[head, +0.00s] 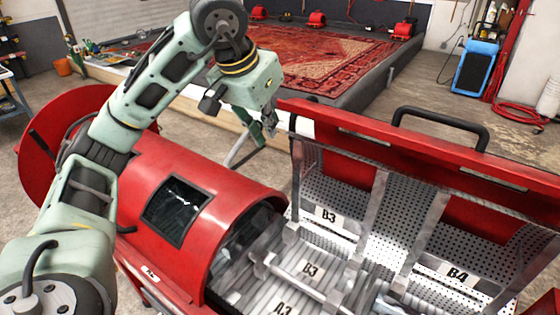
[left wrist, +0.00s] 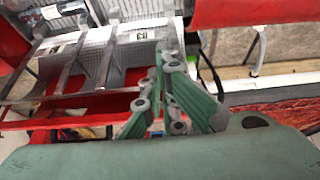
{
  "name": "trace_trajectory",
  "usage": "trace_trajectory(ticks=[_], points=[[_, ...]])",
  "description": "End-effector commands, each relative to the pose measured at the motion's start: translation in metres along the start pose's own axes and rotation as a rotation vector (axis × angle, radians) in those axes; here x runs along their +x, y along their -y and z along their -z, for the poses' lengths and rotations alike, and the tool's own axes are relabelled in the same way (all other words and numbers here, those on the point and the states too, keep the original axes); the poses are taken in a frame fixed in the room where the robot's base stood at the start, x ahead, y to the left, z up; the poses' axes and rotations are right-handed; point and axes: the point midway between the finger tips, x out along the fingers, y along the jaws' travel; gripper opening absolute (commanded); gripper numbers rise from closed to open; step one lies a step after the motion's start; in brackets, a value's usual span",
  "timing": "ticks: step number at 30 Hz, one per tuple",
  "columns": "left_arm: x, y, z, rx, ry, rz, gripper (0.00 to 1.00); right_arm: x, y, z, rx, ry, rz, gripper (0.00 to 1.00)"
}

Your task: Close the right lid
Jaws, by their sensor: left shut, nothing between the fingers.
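The right lid (head: 350,143) of the red machine is a long red panel with a black bar handle (head: 440,122). It stands raised at the back of the machine, so the perforated metal inside is exposed. My left gripper (head: 270,130) is shut and empty, just off the lid's left end in the head view, above the gap beside the left cover. Whether it touches the lid cannot be told. Its green fingers (left wrist: 163,95) show in the left wrist view, together in front of the metal compartments. My right gripper is not in view.
The rounded red left cover (head: 165,185) with a dark window is down. The open compartments carry labels such as B3 (head: 328,215) and B4 (head: 457,275). Behind lies a patterned rug (head: 330,60) on a low platform. A blue machine (head: 476,66) stands at the back right.

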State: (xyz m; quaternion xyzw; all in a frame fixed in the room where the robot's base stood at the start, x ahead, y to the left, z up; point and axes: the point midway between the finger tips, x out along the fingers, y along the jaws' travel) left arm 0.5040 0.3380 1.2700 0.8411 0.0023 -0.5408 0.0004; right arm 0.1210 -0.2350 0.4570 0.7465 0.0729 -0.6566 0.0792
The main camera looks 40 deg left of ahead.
Motion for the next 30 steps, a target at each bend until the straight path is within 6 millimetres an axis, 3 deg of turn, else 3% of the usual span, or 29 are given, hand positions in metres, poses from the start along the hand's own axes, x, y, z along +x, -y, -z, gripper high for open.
trace_trajectory(ticks=[9, 15, 23, 30], points=[[0.055, 0.0, -0.001, 0.0, 0.009, -0.001, 0.0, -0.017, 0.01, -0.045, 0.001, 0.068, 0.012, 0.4], [0.098, -0.001, -0.001, 0.001, 0.008, -0.001, 0.0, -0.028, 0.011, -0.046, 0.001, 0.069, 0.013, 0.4], [0.103, 0.0, -0.032, 0.0, 0.002, 0.0, 0.0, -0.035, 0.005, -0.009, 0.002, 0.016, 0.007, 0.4], [0.106, -0.001, -0.04, 0.001, 0.0, -0.002, 0.0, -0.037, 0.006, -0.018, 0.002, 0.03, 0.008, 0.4]])
